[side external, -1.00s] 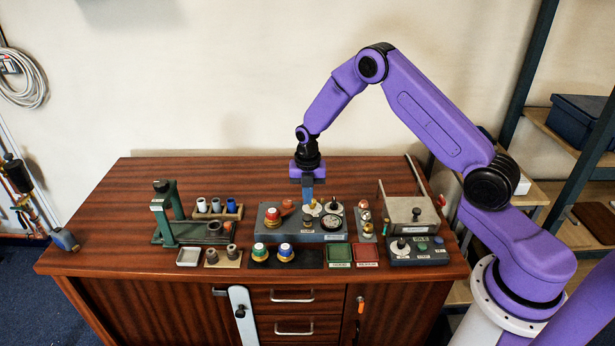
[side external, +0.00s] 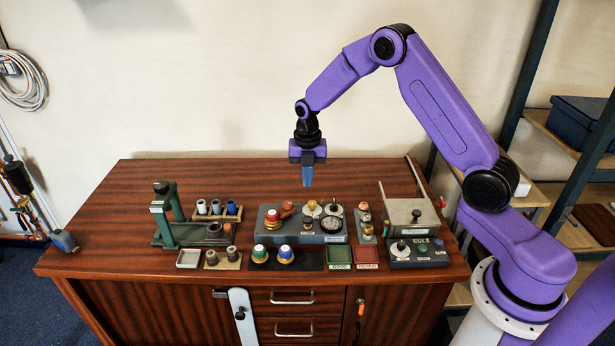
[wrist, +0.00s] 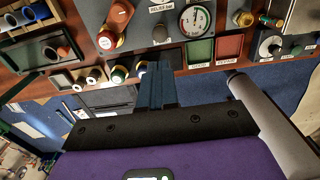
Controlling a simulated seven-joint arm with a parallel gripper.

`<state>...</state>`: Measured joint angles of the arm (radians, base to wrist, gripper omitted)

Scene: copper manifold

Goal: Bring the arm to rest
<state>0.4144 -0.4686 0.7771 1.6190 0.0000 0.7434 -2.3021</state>
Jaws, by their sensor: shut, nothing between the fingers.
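My gripper (side external: 308,177) hangs pointing down above the back of the grey manifold box (side external: 285,235), clear of it. Its blue fingers are together with nothing between them. In the wrist view the shut fingers (wrist: 157,85) show in front of the bench items. My arm is bent, with its elbow high over the right side of the bench.
The wooden bench (side external: 110,220) carries a green press (side external: 163,215), a holder with several cylinders (side external: 214,215), green and red trays (side external: 340,256), a grey lidded box (side external: 410,212) and a switch box (side external: 418,252). The bench's back left is clear.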

